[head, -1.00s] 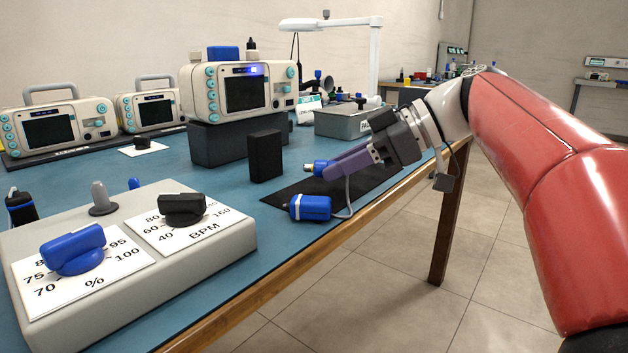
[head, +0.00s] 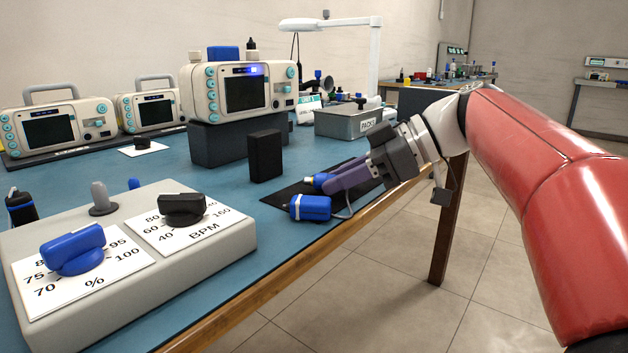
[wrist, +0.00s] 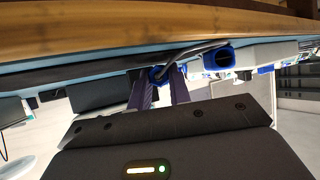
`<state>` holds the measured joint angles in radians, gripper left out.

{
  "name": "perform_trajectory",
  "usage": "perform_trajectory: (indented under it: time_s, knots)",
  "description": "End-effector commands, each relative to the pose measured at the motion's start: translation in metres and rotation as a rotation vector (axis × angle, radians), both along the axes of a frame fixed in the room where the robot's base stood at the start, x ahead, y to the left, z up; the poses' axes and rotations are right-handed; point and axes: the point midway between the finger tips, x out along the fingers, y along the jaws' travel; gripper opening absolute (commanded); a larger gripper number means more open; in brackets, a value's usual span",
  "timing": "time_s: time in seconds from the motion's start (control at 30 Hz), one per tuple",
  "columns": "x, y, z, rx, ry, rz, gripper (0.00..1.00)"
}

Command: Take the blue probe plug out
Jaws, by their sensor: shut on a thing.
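A blue plug (head: 321,180) with a pale tip is between the purple fingers of my gripper (head: 330,181), low over the black mat (head: 290,196). My gripper is shut on it. The wrist view also shows the blue plug (wrist: 158,74) between the fingertips (wrist: 160,86), with a grey cable running from it. A larger blue body with a white band (head: 310,207) lies at the mat's front edge, joined to a grey cable. I cannot tell whether the held plug touches the mat. The monitor (head: 240,92) stands on a dark block behind.
A grey control box (head: 130,250) with blue and black knobs fills the front left. A black block (head: 265,156) stands left of the mat. A grey bin (head: 350,124) and a white lamp (head: 375,60) are behind. The table's wooden edge (head: 270,297) runs close by.

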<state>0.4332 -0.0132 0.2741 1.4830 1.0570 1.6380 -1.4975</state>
Motion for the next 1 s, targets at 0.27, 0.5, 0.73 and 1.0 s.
perform_trajectory:
  time_s: [0.27, 0.5, 0.73, 1.0]
  knots:
    - [0.0, 0.0, 0.0, 0.0, 0.0, 0.0, 0.35]
    - [0.0, 0.0, 0.0, 0.0, 0.0, 0.0, 0.45]
    - [0.0, -0.01, 0.006, 0.0, 0.0, -0.004, 0.45]
    - [-0.006, -0.049, 0.03, 0.0, -0.001, -0.002, 0.45]
